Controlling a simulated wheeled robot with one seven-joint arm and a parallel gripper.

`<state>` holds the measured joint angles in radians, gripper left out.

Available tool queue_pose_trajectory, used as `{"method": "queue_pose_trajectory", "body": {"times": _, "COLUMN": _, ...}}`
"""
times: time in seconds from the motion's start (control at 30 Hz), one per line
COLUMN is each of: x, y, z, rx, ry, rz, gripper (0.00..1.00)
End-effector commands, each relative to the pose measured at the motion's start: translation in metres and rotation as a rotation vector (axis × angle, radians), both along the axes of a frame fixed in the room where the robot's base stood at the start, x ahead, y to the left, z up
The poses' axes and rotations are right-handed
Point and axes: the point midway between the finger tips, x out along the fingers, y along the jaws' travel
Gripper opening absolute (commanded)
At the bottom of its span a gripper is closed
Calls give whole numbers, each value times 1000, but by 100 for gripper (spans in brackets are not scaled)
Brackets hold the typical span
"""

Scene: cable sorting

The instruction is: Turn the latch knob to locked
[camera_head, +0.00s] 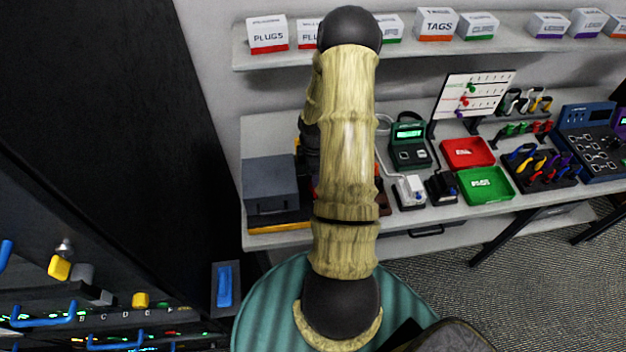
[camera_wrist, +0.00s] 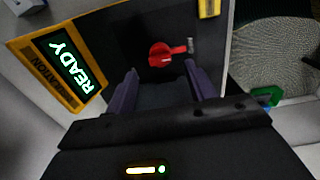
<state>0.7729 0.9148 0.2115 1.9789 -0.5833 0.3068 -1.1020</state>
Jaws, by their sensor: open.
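The red latch knob (camera_wrist: 163,54) sits on a dark panel in the wrist view, its short handle pointing right towards a small pale mark. My gripper (camera_wrist: 160,70) is open, with its two purple fingers apart and nothing between them. The knob lies just beyond the fingertips, roughly between them; I cannot tell if they touch. In the head view my arm hides the gripper and knob.
In the head view a grey box (camera_head: 270,185) stands on the bench, left of my arm. To the right are a green-screen device (camera_head: 409,145), a red tray (camera_head: 467,153), a green tray (camera_head: 486,186) and a tool rack. A shelf (camera_head: 290,60) with labelled boxes runs above.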

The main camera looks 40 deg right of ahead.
Motion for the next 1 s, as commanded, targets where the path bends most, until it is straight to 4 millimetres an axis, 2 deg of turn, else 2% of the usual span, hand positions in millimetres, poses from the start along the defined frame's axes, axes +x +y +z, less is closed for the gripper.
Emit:
{"method": "queue_pose_trajectory", "body": {"times": 0.2, "x": 0, "y": 1, "z": -31, "rx": 1, "ry": 3, "rz": 2, "gripper": 54}}
{"method": "queue_pose_trajectory", "body": {"times": 0.4, "x": 0, "y": 0, "z": -51, "rx": 1, "ry": 2, "rz": 1, "gripper": 54}}
{"method": "queue_pose_trajectory", "body": {"times": 0.77, "x": 0, "y": 0, "z": -56, "rx": -1, "ry": -1, "rz": 0, "gripper": 54}}
{"method": "queue_pose_trajectory", "body": {"times": 1.0, "x": 0, "y": 0, "z": -56, "rx": 0, "ry": 0, "rz": 0, "gripper": 9}}
